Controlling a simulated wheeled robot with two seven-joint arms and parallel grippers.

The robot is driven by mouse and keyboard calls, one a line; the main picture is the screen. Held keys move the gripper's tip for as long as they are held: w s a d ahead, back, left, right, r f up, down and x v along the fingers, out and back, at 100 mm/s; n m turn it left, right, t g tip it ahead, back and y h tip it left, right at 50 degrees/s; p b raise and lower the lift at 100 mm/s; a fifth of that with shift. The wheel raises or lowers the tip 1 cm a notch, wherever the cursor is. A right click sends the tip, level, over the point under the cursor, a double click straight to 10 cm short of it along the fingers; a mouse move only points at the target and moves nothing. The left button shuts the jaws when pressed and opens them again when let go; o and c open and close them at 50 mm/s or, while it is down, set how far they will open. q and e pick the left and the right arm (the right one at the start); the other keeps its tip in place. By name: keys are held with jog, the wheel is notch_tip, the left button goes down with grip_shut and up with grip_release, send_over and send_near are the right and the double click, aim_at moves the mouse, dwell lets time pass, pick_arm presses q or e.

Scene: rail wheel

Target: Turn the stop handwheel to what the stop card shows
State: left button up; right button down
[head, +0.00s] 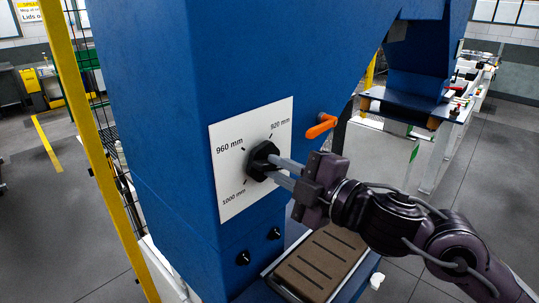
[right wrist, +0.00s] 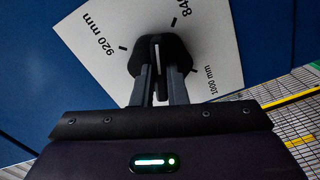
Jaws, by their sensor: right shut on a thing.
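The stop handwheel is a black knob (head: 262,160) on a white dial plate (head: 229,196) on the blue machine's face. In the head view the plate reads 960 mm at upper left, 920 mm at upper right and 1000 mm at lower left. My right gripper (head: 279,170) is shut on the handwheel, coming from the right. In the right wrist view, the handwheel (right wrist: 150,58) sits between the fingers (right wrist: 159,84). Its pale line lies between the 920 mm mark and a partly cut-off mark starting 84. I cannot make out a stop card. My left gripper is out of view.
An orange lever (head: 321,126) sticks out right of the plate, above my right gripper. Two small black knobs (head: 258,246) are below the plate. A brown slotted block (head: 318,262) lies below my arm. A yellow post (head: 88,150) stands at left. Grey floor is open at right.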

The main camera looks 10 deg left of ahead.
jog(key=shift+m, duration=0.3)
jog(key=shift+r+m+p, duration=0.1)
jog(key=shift+m+p, duration=0.5)
jog(key=shift+p, duration=0.15)
jog(key=m, duration=0.2)
jog(key=shift+m, duration=0.4)
jog(key=c, duration=1.3)
grip_release()
jog(key=v, duration=0.7)
